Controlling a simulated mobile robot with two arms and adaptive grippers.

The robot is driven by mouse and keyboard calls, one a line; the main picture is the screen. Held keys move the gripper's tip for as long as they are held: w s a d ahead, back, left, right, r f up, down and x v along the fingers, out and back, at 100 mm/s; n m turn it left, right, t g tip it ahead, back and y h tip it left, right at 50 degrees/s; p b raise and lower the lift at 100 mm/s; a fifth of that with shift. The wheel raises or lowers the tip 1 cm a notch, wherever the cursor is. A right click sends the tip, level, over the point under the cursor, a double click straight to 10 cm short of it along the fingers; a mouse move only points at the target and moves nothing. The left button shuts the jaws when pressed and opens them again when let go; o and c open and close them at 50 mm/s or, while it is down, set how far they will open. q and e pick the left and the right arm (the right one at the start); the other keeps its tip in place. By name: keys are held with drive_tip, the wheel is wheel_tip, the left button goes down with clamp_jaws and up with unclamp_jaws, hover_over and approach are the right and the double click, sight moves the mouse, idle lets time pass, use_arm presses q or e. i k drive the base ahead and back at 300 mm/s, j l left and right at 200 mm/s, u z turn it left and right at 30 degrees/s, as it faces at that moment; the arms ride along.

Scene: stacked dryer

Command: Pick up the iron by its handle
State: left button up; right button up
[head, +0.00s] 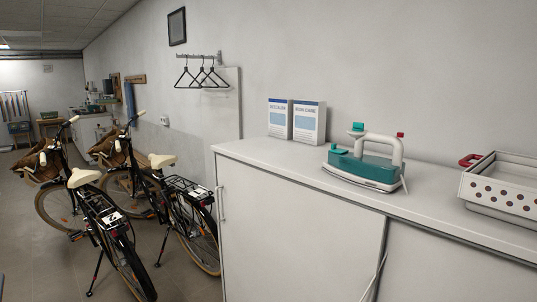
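The iron (364,167) stands upright on its soleplate on the white cabinet top (433,190). Nothing touches the handle. Neither of my grippers shows in the head view.
A pale cord (374,276) hangs down the cabinet front (290,228). Two bicycles (178,215) stand on the floor at left.

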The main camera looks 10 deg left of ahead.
sight(378, 173)
drive_tip(key=i+j+u, duration=0.35)
drive_tip(key=i, duration=0.3)
drive_tip(key=i+u, duration=0.35)
drive_tip(key=i, duration=0.25)
drive_tip(key=i+l+u, duration=0.15)
drive_tip(key=i+u, duration=0.2)
drive_tip(key=i, duration=0.3)
drive_tip(key=i+z, duration=0.1)
drive_tip(key=z, duration=0.8)
drive_tip(key=i+j+z, duration=0.1)
drive_tip(key=z, duration=0.35)
drive_tip(key=j+z, duration=0.1)
drive_tip(key=z, duration=0.35)
drive_tip(key=i+j, duration=0.05)
